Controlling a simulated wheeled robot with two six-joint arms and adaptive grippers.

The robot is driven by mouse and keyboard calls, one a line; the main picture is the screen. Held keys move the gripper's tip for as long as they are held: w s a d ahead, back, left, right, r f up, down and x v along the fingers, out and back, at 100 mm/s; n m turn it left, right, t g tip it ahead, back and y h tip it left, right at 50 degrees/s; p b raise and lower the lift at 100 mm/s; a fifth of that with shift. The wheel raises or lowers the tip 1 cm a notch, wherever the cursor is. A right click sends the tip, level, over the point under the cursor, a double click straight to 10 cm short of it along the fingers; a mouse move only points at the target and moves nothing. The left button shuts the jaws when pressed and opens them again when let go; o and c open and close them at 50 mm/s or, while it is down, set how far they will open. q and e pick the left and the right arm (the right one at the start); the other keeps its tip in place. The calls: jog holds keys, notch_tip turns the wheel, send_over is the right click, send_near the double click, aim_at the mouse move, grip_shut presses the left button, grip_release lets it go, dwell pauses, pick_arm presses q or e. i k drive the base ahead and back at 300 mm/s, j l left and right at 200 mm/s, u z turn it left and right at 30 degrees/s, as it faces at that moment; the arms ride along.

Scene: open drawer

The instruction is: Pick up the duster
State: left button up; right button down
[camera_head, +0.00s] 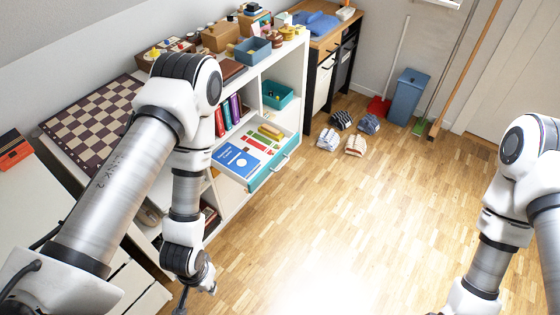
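No object can be clearly made out as the duster. The open drawer (277,178) of the white shelf unit holds a blue book (237,161), a yellow block-like item (270,132) and several small red and green items. Whether one of these is the duster, I cannot tell. My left gripper (196,297) hangs at the bottom edge, below and left of the drawer and apart from it. Its fingers are small and partly cut off, so its opening is unclear. My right arm comes in at the right; its gripper lies below the picture.
The shelf top carries a checkerboard (95,122), a blue bin (252,50) and several boxes. A teal bin (278,95) sits on a shelf. Slippers (355,145), a blue dustbin (407,97) and a red dustpan (378,107) stand farther back. The wooden floor (350,220) between my arms is clear.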

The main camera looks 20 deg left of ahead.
aim_at(272, 133)
jog(key=u, duration=3.75)
jog(key=z, duration=3.2)
jog(key=i+j+z, duration=0.1)
jog(key=i+z, duration=0.25)
jog(key=i+j+z, duration=0.35)
jog(key=i, duration=0.15)
jog(key=i+j+z, duration=0.2)
jog(key=i+z, duration=0.15)
